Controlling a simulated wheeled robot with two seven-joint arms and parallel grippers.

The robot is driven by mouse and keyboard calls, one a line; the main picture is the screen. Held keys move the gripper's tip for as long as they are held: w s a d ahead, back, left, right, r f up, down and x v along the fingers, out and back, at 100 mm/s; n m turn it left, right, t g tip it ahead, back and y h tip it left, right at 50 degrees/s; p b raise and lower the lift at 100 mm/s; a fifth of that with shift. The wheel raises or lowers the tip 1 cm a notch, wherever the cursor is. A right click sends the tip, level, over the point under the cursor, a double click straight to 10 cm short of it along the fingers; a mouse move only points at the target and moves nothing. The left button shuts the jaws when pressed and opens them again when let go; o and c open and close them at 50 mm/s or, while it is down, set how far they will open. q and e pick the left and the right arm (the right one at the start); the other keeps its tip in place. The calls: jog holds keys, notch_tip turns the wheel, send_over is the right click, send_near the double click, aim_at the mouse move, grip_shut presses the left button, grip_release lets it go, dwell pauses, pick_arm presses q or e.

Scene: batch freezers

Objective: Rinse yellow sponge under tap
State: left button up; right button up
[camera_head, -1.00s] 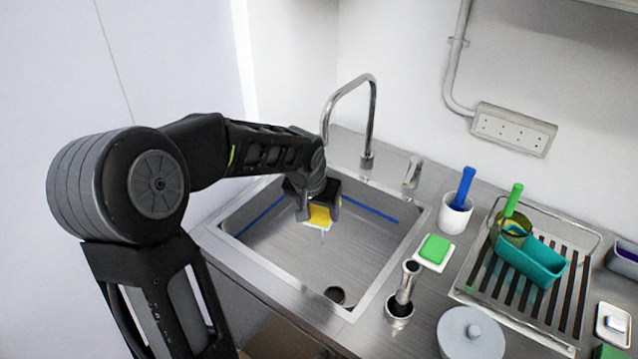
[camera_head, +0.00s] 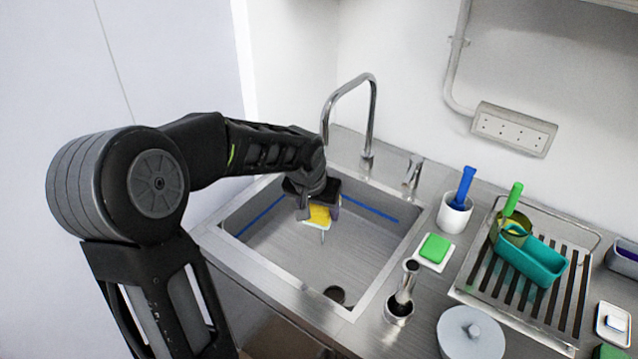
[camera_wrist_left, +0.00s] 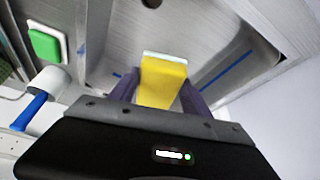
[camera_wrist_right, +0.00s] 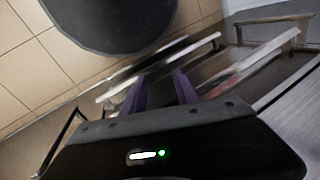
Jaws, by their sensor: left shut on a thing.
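The yellow sponge (camera_head: 319,215), with a white layer on one face, is held over the sink basin (camera_head: 375,240). My left gripper (camera_head: 318,205) is shut on it, and in the left wrist view the sponge (camera_wrist_left: 162,82) sits between the two dark fingers. The gripper and sponge are below the spout of the curved tap (camera_head: 372,115), above the basin floor. A thin pale streak shows just under the sponge; I cannot tell for sure if it is water. My right gripper (camera_wrist_right: 160,85) shows only in its wrist view, its fingers apart and nothing clear between them.
A green sponge (camera_head: 435,247) on a white dish, a white cup with a blue brush (camera_head: 455,213) and a steel fitting (camera_head: 401,300) stand right of the basin. A rack (camera_head: 480,285) holds a teal tub (camera_head: 530,262). The basin's drain (camera_head: 335,294) is uncovered.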

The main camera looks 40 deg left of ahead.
pick_arm(q)
jog(key=shift+s+d+r, duration=0.25)
jog(key=shift+s+r, duration=0.05)
jog(key=shift+r, duration=0.15)
jog(key=shift+s+d+r+p, duration=0.15)
jog(key=shift+s+d+r, duration=0.5)
jog(key=shift+s+r, duration=0.2)
jog(key=shift+s+d+r+p, duration=0.15)
jog(key=shift+s+d+r, duration=0.55)
jog(key=shift+s, duration=0.15)
jog(key=shift+a, duration=0.1)
